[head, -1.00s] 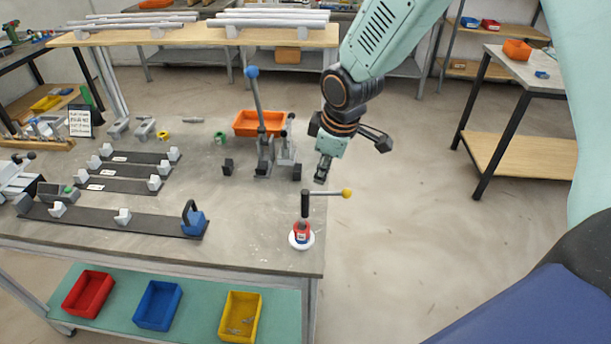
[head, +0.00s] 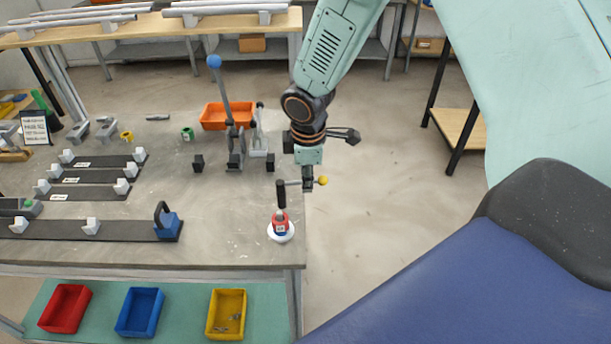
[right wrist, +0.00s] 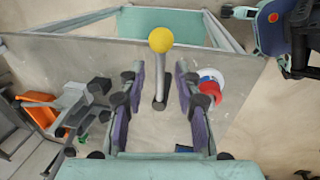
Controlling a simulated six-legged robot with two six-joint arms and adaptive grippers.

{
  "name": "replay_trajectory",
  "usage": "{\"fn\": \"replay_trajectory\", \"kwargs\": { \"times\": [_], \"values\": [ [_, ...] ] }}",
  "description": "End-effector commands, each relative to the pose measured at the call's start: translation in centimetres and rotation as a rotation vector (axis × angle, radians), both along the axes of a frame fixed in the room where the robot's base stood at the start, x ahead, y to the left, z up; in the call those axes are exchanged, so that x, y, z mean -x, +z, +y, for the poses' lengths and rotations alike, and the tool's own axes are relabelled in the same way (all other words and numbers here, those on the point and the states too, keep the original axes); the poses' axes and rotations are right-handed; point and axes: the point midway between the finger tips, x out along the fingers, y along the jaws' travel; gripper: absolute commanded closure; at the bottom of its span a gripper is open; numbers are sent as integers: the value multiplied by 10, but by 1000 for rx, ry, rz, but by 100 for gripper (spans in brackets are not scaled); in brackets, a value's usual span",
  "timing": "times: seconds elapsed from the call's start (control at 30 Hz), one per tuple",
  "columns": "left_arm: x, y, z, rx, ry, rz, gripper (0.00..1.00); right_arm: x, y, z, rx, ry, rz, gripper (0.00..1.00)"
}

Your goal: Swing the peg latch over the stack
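The peg latch has a black upright handle (head: 281,194) and a side lever ending in a yellow ball (head: 323,181). It stands at the table's right front corner, above the red and blue stack (head: 280,222) on a white round base (head: 281,236). My right gripper (head: 308,184) is at the lever, right of the handle. In the right wrist view my right gripper (right wrist: 158,108) is open, its fingers on either side of the lever rod (right wrist: 160,85), with visible gaps. The yellow ball (right wrist: 160,40) lies beyond the fingertips. The stack (right wrist: 211,78) is right of the fingers. My left gripper is not in view.
A toggle clamp with a blue-ball lever (head: 220,95) and an orange bin (head: 226,115) stand behind the latch. Dark rails with white blocks (head: 95,229) lie left. The table's right edge is close to the latch; open floor (head: 390,210) lies beyond.

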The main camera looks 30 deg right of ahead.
Motion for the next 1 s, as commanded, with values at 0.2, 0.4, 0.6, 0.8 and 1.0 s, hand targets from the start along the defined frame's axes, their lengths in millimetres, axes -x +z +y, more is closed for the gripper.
{"fn": "replay_trajectory", "kwargs": {
  "times": [0.2,0.4,0.6,0.8,1.0],
  "values": [
    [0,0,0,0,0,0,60,-3,-6,1,1,1,-1,67],
    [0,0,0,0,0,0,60,-4,-5,1,1,2,-1,72],
    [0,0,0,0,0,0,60,-4,-5,1,1,2,-1,89],
    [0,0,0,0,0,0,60,-4,-5,1,0,1,-1,100],
    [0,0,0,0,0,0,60,-4,-5,1,1,2,-1,100]
  ]
}}
